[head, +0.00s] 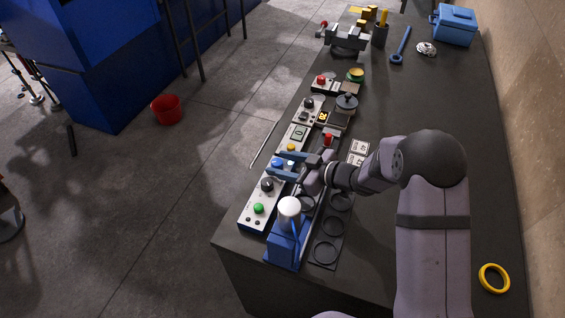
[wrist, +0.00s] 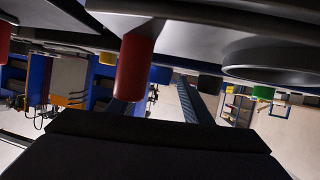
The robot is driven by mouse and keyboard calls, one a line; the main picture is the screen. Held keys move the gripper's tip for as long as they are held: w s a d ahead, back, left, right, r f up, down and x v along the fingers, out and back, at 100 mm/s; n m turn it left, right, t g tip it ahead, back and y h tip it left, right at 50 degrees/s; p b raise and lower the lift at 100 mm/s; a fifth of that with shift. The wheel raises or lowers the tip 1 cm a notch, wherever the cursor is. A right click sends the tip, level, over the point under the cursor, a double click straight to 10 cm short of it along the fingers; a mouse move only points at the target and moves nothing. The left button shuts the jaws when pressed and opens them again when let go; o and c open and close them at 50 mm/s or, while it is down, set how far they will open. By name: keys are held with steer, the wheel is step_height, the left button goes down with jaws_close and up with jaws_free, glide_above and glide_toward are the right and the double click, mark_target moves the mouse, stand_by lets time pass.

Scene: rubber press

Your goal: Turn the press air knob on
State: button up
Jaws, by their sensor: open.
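A control box (head: 250,222) with a black knob (head: 267,185) and a green button (head: 258,208) sits at the table's near left edge. Another box farther back has a black knob (head: 308,103). I see no readable label, so I cannot tell which is the press air knob. In the wrist view, a dark part of my gripper fills the bottom, and a red cylinder (wrist: 135,65) hangs close in the upside-down picture.
A blue press with a white ball handle (head: 289,207) stands beside the near box. A black tray with round recesses (head: 345,223) lies to its right. More boxes, a red button (head: 328,139) and a black-lidded pot (head: 347,101) line the left edge. The table's right side is mostly clear.

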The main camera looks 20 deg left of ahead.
steer(key=c, duration=1.1)
steer(key=shift+o, duration=0.3)
steer(key=shift+w+r+n+g+p, duration=0.15)
steer(key=shift+n+g+p, duration=0.25)
steer(key=shift+n+g, duration=0.15)
steer(key=o, duration=1)
steer(key=shift+o, duration=0.2)
steer(key=shift+d, duration=0.1)
steer(key=shift+b+v, duration=1)
steer(key=shift+v, duration=2.55)
steer(key=shift+d, duration=0.1)
